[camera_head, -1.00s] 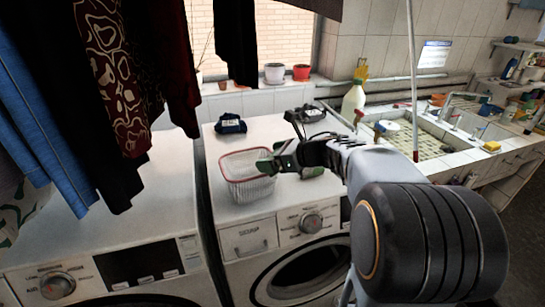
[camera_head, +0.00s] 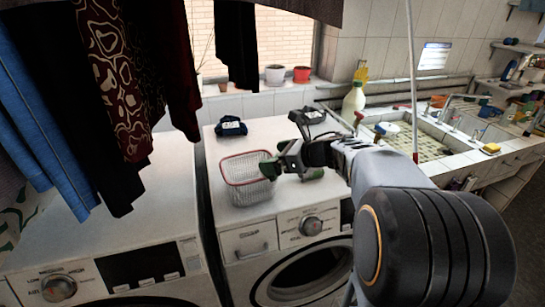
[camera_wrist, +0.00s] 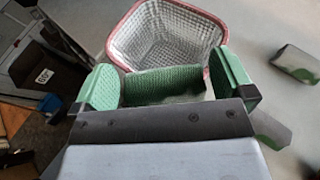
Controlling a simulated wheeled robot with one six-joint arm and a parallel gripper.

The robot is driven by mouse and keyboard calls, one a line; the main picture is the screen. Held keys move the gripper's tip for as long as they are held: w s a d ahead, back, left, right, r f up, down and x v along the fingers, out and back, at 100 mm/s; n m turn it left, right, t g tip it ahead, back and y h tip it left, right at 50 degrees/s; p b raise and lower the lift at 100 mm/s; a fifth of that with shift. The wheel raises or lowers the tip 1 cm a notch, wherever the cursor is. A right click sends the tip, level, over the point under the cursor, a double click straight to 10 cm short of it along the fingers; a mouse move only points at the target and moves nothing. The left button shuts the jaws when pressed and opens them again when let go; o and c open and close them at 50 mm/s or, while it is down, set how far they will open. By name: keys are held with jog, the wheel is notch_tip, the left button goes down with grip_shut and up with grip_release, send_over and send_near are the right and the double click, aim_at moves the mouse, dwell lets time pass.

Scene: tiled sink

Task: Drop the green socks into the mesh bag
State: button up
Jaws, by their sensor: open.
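The mesh bag (camera_head: 239,190) is a pale mesh basket shape with a red rim. It stands on top of the right washing machine, its rim sloping down at the front. In the wrist view its open mouth (camera_wrist: 168,35) is ahead of my gripper, and I see no socks inside. My gripper (camera_head: 280,164) is open at the bag's right side; in the wrist view its green pads (camera_wrist: 165,72) stand apart. A ribbed green piece (camera_wrist: 165,85) lies between them; I cannot tell whether it is the socks.
Dark clothes (camera_head: 120,80) hang at the left. The left washer's top (camera_head: 165,185) is clear. The tiled sink (camera_head: 420,140) is at the right.

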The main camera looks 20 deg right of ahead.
jog(key=b+v, duration=0.2)
jog(key=v, duration=0.9)
jog(key=w+r+m+t+h, duration=0.2)
jog(key=w+m+t+h, duration=0.15)
jog(key=m, duration=0.55)
jog(key=w+r+m+t+h, duration=0.2)
jog(key=m+t+h, duration=0.25)
jog(key=m, duration=0.45)
jog(key=s+a+f+m+g, duration=0.4)
jog(key=s+f+m+g, duration=0.2)
jog(key=m, duration=0.7)
jog(key=s+a+f+m+g+h, duration=0.1)
jog(key=s+a+f+m+g, duration=0.4)
jog(key=s+f+m, duration=0.6)
notch_tip(320, 180, down, 3)
jog(key=m+g, duration=0.2)
jog(key=m, duration=0.1)
jog(key=shift+s+a+g, duration=0.25)
jog(key=shift+s+g, duration=0.05)
jog(key=shift+s, duration=0.05)
